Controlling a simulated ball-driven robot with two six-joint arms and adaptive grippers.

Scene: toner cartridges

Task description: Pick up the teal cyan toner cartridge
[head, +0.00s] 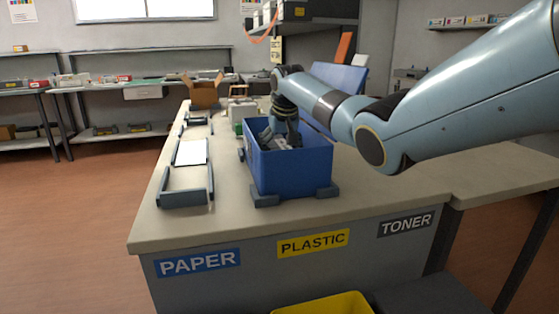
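A blue bin (305,172) stands on the counter, with grey and whitish items (283,143) inside. My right arm comes in from the right, and its gripper (290,138) points down into the bin. The fingertips are low among the items, and I cannot tell whether they are open or shut on something. I cannot make out a teal cyan toner cartridge; the bin walls and my arm hide part of the contents. My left gripper is not in view.
The counter (215,215) holds grey frame pieces (182,198) around a white sheet (191,152) left of the bin. An open cardboard box (204,93) stands further back. A yellow bin (325,304) is below the front edge. The counter's front left is clear.

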